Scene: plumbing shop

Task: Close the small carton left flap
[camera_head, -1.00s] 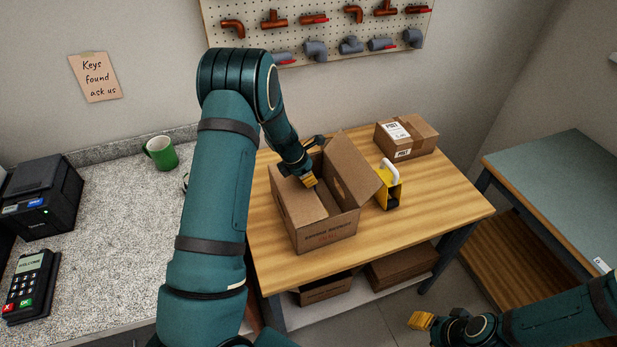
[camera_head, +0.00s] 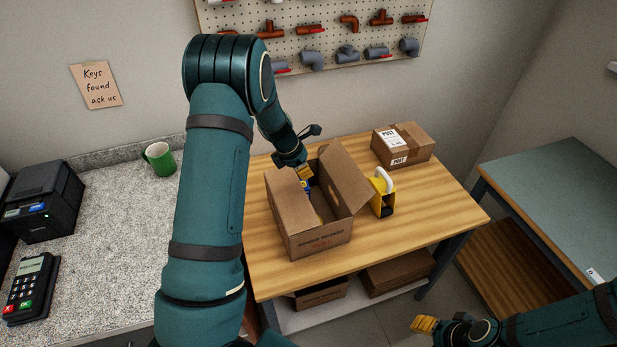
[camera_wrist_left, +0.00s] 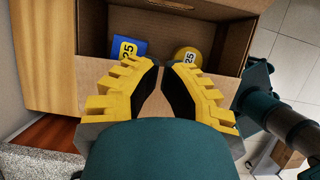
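The small open carton (camera_head: 318,243) stands on the wooden table. Its left flap (camera_head: 290,205) slopes inward over the left part of the opening. Its right flap (camera_head: 345,175) stands up and leans outward. My left gripper (camera_head: 305,173) is at the far end of the left flap, its yellow fingertips together and nothing seen between them. In the left wrist view, the fingers (camera_wrist_left: 162,68) overlap the flap (camera_wrist_left: 92,74); contact is unclear. A blue item (camera_wrist_left: 127,49) and a yellow item (camera_wrist_left: 188,56) lie inside the carton. My right gripper (camera_head: 424,324) is low at the right, apart from the carton.
A yellow device with a white handle (camera_head: 382,197) stands close by the carton's right flap. A taped parcel (camera_head: 412,150) sits at the table's back right. The table's front right is clear. A green mug (camera_head: 160,158) stands on the counter at left.

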